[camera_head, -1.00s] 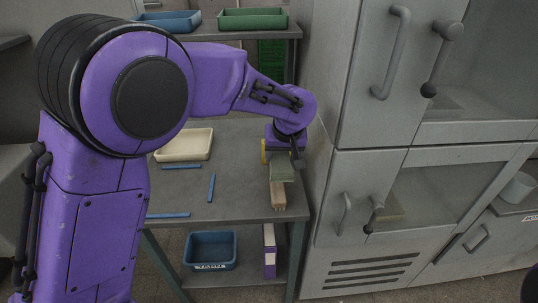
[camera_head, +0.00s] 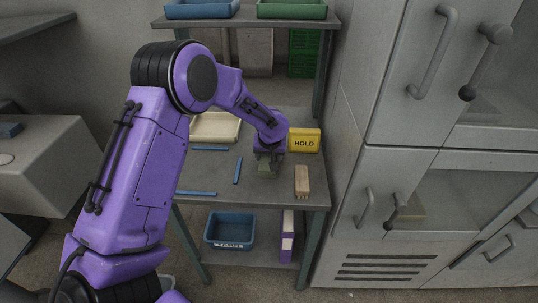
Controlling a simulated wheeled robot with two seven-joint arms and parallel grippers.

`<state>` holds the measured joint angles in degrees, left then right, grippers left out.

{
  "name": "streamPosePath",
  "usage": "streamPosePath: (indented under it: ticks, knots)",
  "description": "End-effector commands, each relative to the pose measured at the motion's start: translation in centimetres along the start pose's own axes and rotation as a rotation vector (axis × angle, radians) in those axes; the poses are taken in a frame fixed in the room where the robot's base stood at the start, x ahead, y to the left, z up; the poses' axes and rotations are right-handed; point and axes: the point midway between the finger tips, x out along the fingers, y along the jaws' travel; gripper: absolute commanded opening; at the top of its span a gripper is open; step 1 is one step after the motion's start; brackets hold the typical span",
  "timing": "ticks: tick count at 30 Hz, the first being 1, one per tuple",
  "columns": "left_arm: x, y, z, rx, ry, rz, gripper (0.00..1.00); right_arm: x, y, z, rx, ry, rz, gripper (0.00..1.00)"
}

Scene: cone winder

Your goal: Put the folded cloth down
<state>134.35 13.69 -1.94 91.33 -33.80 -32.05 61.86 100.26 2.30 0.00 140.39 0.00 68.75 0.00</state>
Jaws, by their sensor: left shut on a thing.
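My left gripper (camera_head: 267,158) reaches over the grey workbench (camera_head: 212,171) from the left. It is shut on the folded cloth (camera_head: 266,169), a small grey-green piece mostly hidden by the jaws. The cloth is low over the bench top, right of the upright blue strip (camera_head: 238,171) and left of the wooden block (camera_head: 302,180). I cannot tell whether it touches the bench. My right gripper is not in view.
Two more blue strips, upper (camera_head: 210,148) and lower (camera_head: 196,193), lie on the bench with clear surface between them. A cream tray (camera_head: 228,138) and a yellow HOLD box (camera_head: 304,140) stand behind. A grey cabinet (camera_head: 345,140) borders the right side.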

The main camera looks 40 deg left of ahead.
Motion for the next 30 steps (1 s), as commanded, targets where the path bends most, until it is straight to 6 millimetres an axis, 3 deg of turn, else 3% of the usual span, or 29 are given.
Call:
streamPosePath:
  ticks: [9, 10, 12, 23, 30]
  knots:
    - [0.2, 0.1, 0.1, 0.0, 0.001, 0.001, 0.28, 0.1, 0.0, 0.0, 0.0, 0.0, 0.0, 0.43]
    - [0.2, 0.1, 0.1, -0.001, 0.001, 0.001, 0.69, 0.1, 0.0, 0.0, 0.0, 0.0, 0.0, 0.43]
    - [0.2, 0.1, 0.1, -0.001, 0.001, 0.002, 0.89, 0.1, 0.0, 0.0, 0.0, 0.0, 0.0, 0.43]
    - [-0.6, 0.1, -0.1, 0.0, 0.003, 0.002, 0.89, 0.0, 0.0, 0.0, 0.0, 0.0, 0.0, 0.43]
    - [-6.3, 0.1, -0.2, -0.001, 0.005, 0.002, 0.89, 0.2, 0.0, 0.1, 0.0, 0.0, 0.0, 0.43]
